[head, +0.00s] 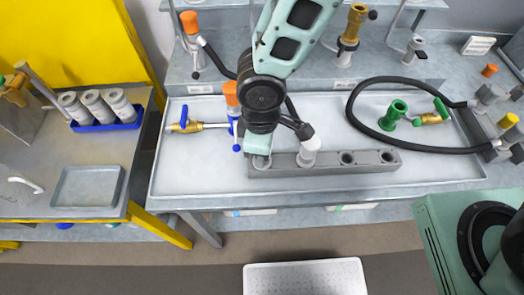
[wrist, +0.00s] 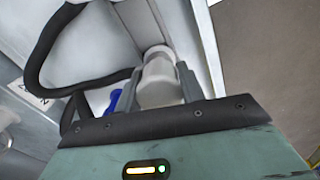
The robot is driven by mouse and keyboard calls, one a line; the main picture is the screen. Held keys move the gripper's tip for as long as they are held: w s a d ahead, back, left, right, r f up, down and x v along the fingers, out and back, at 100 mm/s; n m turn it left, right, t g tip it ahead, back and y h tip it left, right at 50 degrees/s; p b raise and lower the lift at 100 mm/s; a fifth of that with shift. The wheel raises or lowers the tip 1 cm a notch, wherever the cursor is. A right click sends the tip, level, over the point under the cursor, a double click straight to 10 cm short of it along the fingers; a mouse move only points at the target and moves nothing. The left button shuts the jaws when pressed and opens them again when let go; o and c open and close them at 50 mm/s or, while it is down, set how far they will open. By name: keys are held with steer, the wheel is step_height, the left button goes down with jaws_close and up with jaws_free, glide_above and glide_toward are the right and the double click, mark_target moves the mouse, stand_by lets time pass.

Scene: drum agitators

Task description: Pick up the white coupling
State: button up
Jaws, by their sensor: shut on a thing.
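A white coupling (wrist: 160,82) sits between the two dark fingers of my gripper (wrist: 159,92) in the wrist view, and the gripper is shut on it. In the head view my gripper (head: 261,156) is over the left end of the grey holder bar (head: 328,162), and mostly hides what it grips. I cannot tell whether the held piece is still seated in the bar. Another white-topped piece (head: 310,146) stands upright in the bar just right of my gripper. Open holes show further right in the bar.
The bar lies in a shallow pale tray (head: 210,172). A brass valve with blue handle (head: 186,126) and an orange-topped piece (head: 231,95) are close on the left. A black hose (head: 365,128), a green fitting (head: 393,115) and another valve (head: 430,118) lie right.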

steer(key=shift+r, duration=0.15)
step_height(320, 180, up, 10)
steer(key=shift+f, duration=0.1)
stand_by(0.3)
steer(key=w+d+p, duration=0.4)
steer(key=d, duration=0.8)
steer(key=w+d+f+p, duration=0.1)
steer(key=w+d+p, duration=0.3)
steer(key=d, duration=0.9)
steer(key=w+d+f+p, duration=0.1)
steer(key=w+d+p, duration=0.3)
steer(key=d, duration=0.8)
steer(key=shift+w+d+p, duration=0.35)
steer(key=shift+w+d, duration=0.05)
steer(key=shift+w, duration=0.15)
steer(key=shift+f, duration=0.55)
